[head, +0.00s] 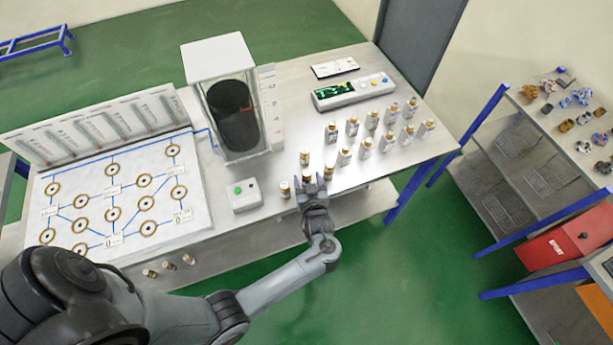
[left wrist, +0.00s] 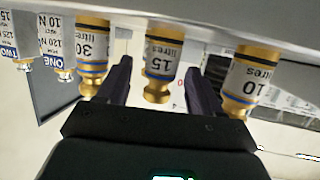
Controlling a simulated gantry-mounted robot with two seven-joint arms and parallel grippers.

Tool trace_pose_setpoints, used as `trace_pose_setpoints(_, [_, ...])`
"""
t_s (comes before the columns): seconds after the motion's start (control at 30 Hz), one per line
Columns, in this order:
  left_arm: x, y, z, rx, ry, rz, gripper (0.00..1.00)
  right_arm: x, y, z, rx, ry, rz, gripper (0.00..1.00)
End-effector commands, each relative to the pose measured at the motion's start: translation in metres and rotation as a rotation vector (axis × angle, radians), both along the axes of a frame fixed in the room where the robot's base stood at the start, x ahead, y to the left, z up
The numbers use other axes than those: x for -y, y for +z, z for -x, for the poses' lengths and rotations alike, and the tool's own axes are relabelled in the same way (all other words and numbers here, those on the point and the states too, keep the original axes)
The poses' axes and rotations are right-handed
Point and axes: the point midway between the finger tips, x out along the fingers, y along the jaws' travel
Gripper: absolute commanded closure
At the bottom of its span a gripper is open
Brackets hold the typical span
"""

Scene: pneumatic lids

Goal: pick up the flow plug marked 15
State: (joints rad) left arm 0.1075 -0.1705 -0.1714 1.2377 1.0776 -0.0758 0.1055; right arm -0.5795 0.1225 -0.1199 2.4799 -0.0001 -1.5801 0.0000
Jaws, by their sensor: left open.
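The flow plug marked 15 (left wrist: 163,58) is brass with a white label, and in the left wrist view it is between the two dark fingers of my left gripper (left wrist: 160,68). My left gripper is open, with a gap to the plug on both sides. In the head view my left gripper (head: 312,182) is at the table's front edge, and a brass plug top (head: 307,178) shows between its fingers. A plug marked 30 (left wrist: 93,50) is outside one finger and a plug marked 10 (left wrist: 245,82) outside the other. My right gripper is not in view.
Several labelled weights (head: 366,148) stand in rows to the right. A small box with a green button (head: 245,194) and a tall clear cylinder case (head: 232,110) are to the left. A board with ringed holes (head: 113,214) lies further left. A shelf rack (head: 520,150) stands at the right.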

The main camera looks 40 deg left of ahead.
Motion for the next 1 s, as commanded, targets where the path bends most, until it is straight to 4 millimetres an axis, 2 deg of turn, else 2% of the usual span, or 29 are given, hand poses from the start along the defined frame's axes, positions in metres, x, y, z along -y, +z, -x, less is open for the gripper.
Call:
trace_pose_setpoints(0.1, [-0.0043, -0.0054, -0.0023, -0.001, 0.001, -0.001, 0.35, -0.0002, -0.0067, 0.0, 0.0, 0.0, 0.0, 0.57])
trace_pose_setpoints(0.43, [-0.0059, -0.0052, -0.0033, -0.001, 0.001, 0.001, 0.36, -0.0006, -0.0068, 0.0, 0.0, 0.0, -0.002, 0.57])
trace_pose_setpoints(0.83, [-0.0059, -0.0052, -0.0033, -0.001, 0.001, 0.001, 0.97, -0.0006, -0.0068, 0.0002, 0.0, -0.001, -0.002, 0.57])
trace_pose_setpoints(1.0, [-0.006, -0.0045, -0.0035, 0.001, 0.001, 0.0, 0.99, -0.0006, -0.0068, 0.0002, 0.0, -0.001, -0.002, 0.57])
